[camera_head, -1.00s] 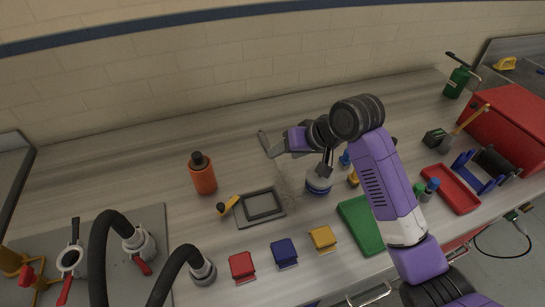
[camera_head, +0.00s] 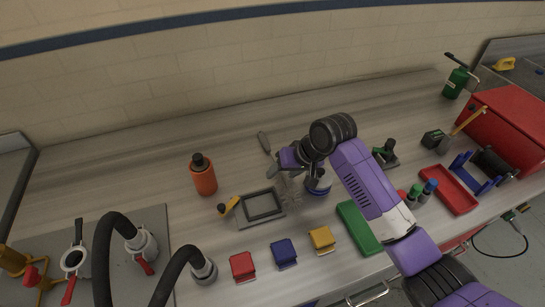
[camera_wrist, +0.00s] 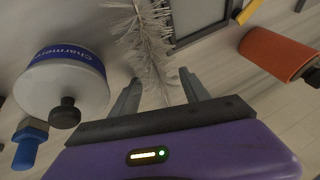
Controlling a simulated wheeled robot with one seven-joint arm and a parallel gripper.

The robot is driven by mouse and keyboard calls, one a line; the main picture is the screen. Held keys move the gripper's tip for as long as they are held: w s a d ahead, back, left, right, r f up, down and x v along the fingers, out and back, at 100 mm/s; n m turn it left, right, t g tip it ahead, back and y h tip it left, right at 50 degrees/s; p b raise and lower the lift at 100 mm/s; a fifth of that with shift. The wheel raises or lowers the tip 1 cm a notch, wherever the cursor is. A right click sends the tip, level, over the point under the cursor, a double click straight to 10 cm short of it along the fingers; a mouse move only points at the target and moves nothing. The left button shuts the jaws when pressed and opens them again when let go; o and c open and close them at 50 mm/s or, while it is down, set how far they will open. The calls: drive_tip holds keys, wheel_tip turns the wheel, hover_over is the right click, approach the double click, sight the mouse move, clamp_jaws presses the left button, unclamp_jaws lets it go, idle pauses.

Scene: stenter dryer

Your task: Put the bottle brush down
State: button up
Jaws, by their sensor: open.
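The bottle brush (camera_wrist: 148,45) is a pale, bristly brush lying on the table in the wrist view. Its near part shows between my two fingers, and its far end runs off the top edge. In the head view only a faint patch of bristles (camera_head: 290,188) shows below my gripper (camera_head: 289,172). In the wrist view my gripper (camera_wrist: 161,93) is open, with a finger on each side of the brush and gaps visible beside it. Whether a fingertip touches the bristles I cannot tell. The wrist and arm hide part of the table behind.
A white and blue canister (camera_wrist: 65,85) with a black knob stands close left of my fingers in the wrist view. The back of the table is largely clear.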

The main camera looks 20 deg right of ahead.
drive_tip(key=shift+c, duration=0.2)
drive_tip(key=c, duration=1.1)
drive_tip(key=shift+r, duration=0.1)
